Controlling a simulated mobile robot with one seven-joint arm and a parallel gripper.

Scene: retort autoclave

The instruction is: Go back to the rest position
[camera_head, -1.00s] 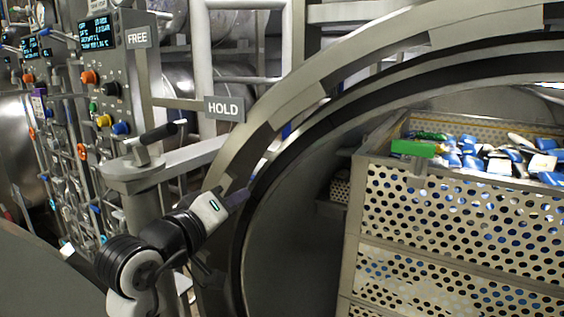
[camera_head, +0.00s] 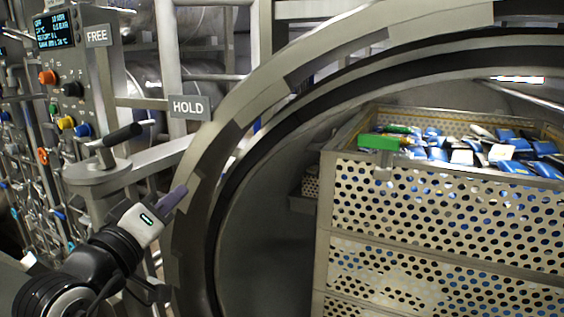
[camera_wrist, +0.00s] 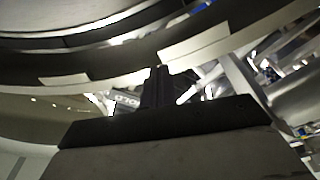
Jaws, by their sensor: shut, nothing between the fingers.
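My gripper (camera_head: 176,197) is at the lower left in the head view, in front of the left part of the autoclave's round door ring (camera_head: 205,170). Its fingers are together and it holds nothing. In the wrist view the closed fingers (camera_wrist: 158,85) point up the picture toward the curved metal ring (camera_wrist: 200,45). I cannot tell whether the fingertips touch the ring or stand just apart from it.
A perforated basket (camera_head: 420,210) with blue and white pouches and a green block (camera_head: 378,142) stands inside the vessel. A black-handled lever (camera_head: 122,135) is left of the ring, near HOLD (camera_head: 190,107) and FREE (camera_head: 97,35) signs. A control panel (camera_head: 60,80) stands at far left.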

